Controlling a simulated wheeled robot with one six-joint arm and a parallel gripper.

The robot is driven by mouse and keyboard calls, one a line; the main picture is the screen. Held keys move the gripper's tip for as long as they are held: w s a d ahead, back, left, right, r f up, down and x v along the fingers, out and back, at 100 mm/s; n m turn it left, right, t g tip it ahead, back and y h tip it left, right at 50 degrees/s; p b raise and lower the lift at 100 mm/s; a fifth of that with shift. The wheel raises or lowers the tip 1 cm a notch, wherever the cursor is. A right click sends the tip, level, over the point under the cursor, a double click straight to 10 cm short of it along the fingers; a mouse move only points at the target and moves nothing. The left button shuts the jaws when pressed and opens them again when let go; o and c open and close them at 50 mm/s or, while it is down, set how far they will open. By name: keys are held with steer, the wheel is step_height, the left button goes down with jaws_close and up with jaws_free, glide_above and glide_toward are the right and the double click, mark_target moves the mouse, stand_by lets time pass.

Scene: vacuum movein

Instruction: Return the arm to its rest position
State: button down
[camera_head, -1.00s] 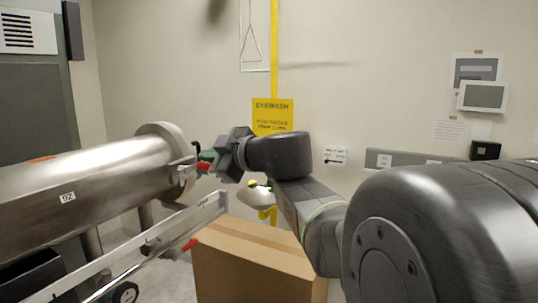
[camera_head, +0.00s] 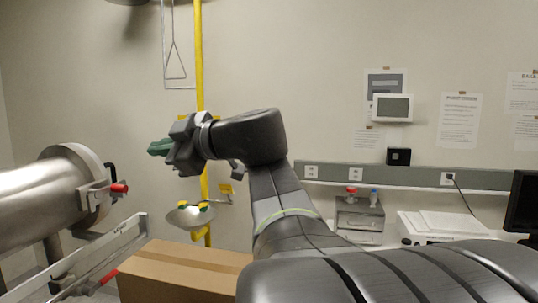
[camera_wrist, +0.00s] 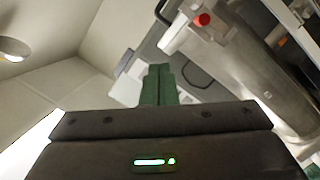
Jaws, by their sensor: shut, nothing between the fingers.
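My gripper (camera_head: 160,147) has green fingers and is shut with nothing between them. In the head view it points left, in front of the yellow pipe and above the cardboard box. It is apart from the steel cylinder at the left. My gripper's closed green fingers (camera_wrist: 158,85) also show at the middle of the wrist view. My dark arm reaches from the lower right up to the wrist at mid-picture.
A steel vacuum cylinder (camera_head: 40,200) with a red-tipped handle stands left, above a metal rail (camera_head: 110,247). A cardboard box (camera_head: 185,268) stands below my arm. An eyewash bowl (camera_head: 190,218) hangs on the yellow pipe (camera_head: 199,60). A bench with equipment is right.

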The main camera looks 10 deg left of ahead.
stand_by(0.4)
steer(key=w+a+f+p, duration=0.1)
steer(key=a+f, duration=0.5)
steer(key=a, duration=0.3)
steer(key=shift+a+f, duration=0.15)
steer(key=shift+a, duration=0.25)
stand_by(0.3)
